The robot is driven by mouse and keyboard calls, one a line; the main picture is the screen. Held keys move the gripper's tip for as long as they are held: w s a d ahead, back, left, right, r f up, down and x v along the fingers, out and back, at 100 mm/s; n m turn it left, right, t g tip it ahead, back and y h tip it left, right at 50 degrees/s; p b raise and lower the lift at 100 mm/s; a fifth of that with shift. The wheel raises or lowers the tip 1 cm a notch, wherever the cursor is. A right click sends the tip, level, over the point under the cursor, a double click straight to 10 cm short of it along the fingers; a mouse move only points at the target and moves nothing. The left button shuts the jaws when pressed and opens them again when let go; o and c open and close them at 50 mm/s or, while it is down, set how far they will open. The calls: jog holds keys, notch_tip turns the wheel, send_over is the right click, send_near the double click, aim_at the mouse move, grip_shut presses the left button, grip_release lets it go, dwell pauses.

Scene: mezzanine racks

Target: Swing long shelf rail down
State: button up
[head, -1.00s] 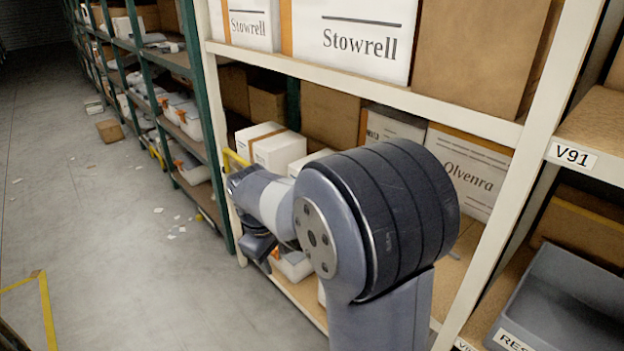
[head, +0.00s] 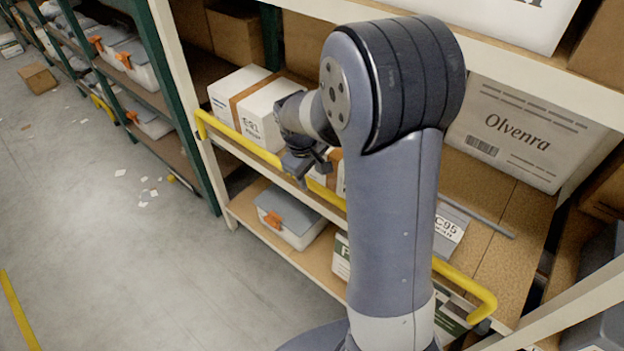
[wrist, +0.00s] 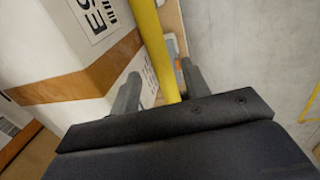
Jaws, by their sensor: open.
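The long yellow shelf rail (head: 238,139) runs along the front of the shelf bay, just above the edge of the middle shelf. Its bent ends show at left and lower right; my arm hides part of its middle. My gripper (head: 308,168) is at the rail, left of its middle. In the wrist view, the rail (wrist: 150,40) passes between the two open fingers of my gripper (wrist: 160,88). The fingers stand on either side of it, and I cannot tell whether either touches it.
A white box with brown tape (head: 250,107) sits behind the rail. An Olvenra box (head: 520,130) stands at right. A grey bin with an orange latch (head: 290,215) is on the lower shelf. The aisle floor (head: 110,240) at left is mostly clear, with paper scraps.

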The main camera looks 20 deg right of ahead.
aim_at(312, 183)
jog(key=shift+w+d+f, duration=0.1)
jog(key=shift+d+f, duration=0.05)
jog(key=shift+f, duration=0.7)
jog(key=shift+w+d+f, duration=0.1)
jog(key=shift+d+f, duration=0.05)
jog(key=shift+f, duration=0.7)
grip_shut()
